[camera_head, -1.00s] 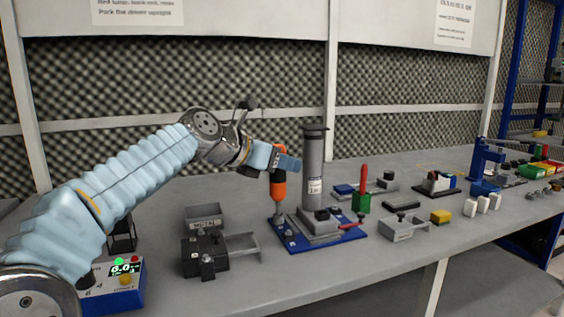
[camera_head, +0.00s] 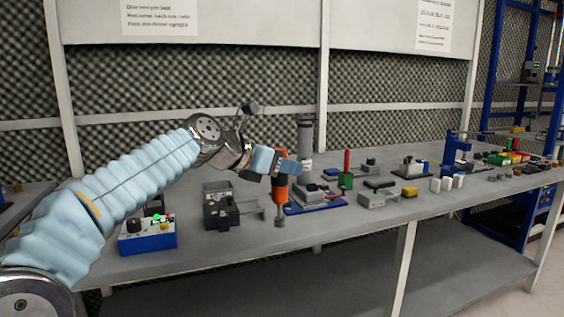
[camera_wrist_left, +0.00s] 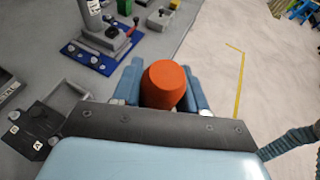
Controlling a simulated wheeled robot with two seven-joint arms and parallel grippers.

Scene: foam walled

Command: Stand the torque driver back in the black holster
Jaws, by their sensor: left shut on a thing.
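The torque driver (camera_head: 281,194) has an orange body and a grey lower end. My left gripper (camera_head: 283,167) is shut around its upper body and holds it about upright, grey end down, in front of the blue-based press. In the left wrist view its round orange top (camera_wrist_left: 165,84) sits between the two blue fingers. A dark upright frame (camera_head: 154,206) behind the blue control box may be the black holster; my left arm and the box partly hide it, so I cannot tell. My right gripper is not in view.
The blue control box (camera_head: 148,238) stands at the bench's left. A black fixture (camera_head: 222,209) with a metal tray is left of the driver. The press column (camera_head: 305,137) stands on a blue plate (camera_head: 318,208). Several small parts crowd the right. The front strip of bench is clear.

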